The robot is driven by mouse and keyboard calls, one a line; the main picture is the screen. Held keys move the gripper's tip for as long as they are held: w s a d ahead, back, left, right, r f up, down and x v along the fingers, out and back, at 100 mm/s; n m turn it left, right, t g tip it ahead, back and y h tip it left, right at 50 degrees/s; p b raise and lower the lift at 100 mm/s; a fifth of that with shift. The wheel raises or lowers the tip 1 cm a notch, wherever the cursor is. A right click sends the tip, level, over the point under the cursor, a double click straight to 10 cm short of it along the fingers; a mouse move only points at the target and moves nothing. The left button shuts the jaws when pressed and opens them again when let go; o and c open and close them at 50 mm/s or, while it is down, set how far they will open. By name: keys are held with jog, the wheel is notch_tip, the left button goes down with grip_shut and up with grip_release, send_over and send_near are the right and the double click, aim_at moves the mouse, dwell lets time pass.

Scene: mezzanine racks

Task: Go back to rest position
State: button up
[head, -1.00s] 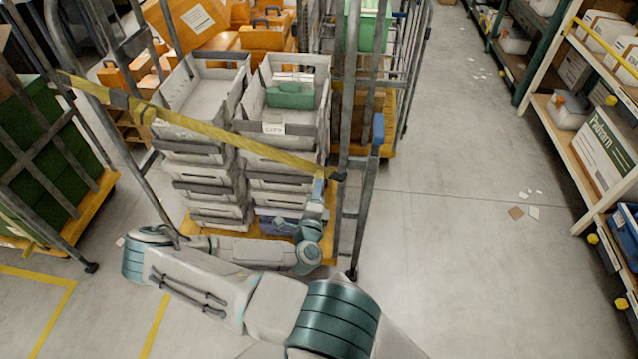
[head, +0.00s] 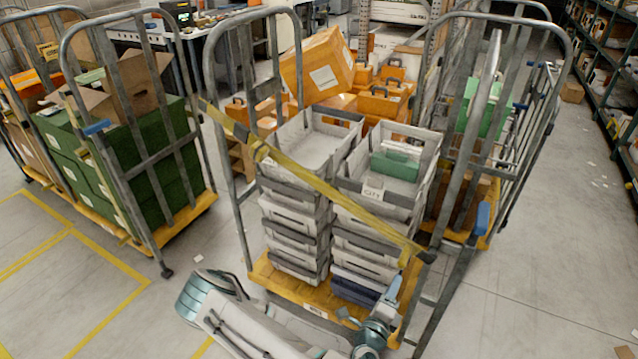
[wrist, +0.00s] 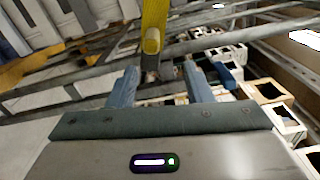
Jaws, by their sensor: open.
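My gripper shows in the wrist view (wrist: 162,88) with its two blue-grey fingers spread apart and nothing held between them. The yellow strap (wrist: 153,30) and a metal bar of the roll cage lie beyond the fingers; I cannot tell the gap. In the head view my arm is low at the front of the roll cage (head: 300,292), and my gripper (head: 392,290) is by its right front post, below the strap's end. The yellow strap (head: 330,190) runs across the front of the stacked grey crates (head: 292,215). A green box (head: 396,160) sits in the right top crate.
A roll cage with green crates (head: 150,185) stands at the left. Another cage (head: 500,130) stands close behind on the right. Orange cases (head: 318,65) are behind the crates. Shelving (head: 610,60) lines the far right. The floor at the right (head: 540,260) is open.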

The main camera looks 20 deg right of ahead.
jog(key=s+a+r+m+g, duration=0.2)
jog(key=r+m+g, duration=0.3)
jog(key=m, duration=0.5)
jog(key=s+a+r+m+g+y, duration=0.1)
jog(key=s+a+r+m+g, duration=0.2)
jog(key=m+g, duration=0.45)
jog(key=s+r+m+g, duration=0.2)
jog(key=r+m+g, duration=0.25)
jog(key=m, duration=0.75)
jog(key=a+r+m+t+y, duration=0.9)
jog(key=a+r+m+y, duration=0.3)
jog(key=a+r, duration=0.4)
jog(key=shift+a+r+m+y, duration=0.35)
jog(key=shift+a+r+y, duration=0.05)
jog(key=shift+a, duration=0.05)
jog(key=shift+w, duration=0.1)
jog(key=shift+c, duration=0.4)
dwell(0.3)
